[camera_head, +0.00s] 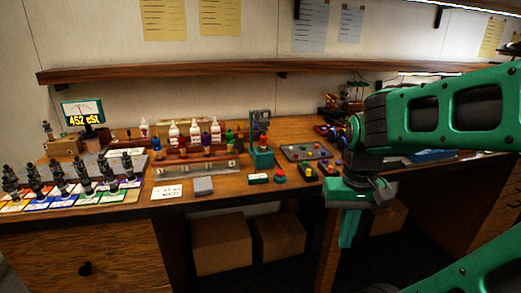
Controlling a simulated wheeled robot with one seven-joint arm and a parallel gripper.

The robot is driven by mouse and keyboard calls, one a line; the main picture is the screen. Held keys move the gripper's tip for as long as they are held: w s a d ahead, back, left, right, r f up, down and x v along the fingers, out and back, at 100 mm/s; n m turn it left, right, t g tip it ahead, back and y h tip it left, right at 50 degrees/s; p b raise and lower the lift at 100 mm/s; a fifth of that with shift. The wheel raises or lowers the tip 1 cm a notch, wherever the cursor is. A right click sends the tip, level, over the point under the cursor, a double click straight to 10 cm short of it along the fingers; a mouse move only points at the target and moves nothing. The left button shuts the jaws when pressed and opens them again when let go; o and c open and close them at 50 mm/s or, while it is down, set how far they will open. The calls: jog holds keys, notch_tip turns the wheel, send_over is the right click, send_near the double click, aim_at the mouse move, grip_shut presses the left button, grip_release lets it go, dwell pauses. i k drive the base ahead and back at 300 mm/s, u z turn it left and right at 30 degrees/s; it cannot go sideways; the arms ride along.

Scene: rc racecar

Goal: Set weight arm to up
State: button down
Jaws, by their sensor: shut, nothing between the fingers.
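My gripper (347,238) hangs at the end of my green arm, right of centre, in front of the bench's front edge. It points down, its fingers are shut, and it touches nothing. A small green upright device (261,155) with a grey top and an orange-red part stands on the bench, left of my gripper and apart from it. I cannot tell which part is the weight arm, or whether it is up or down; the details are too small.
A shelf (200,73) runs above. Cardboard boxes (222,245) stand below.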

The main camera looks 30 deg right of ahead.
aim_at(263, 123)
jog(key=u, duration=0.8)
jog(key=k, duration=1.05)
jog(key=z, duration=0.85)
jog(key=i, duration=1)
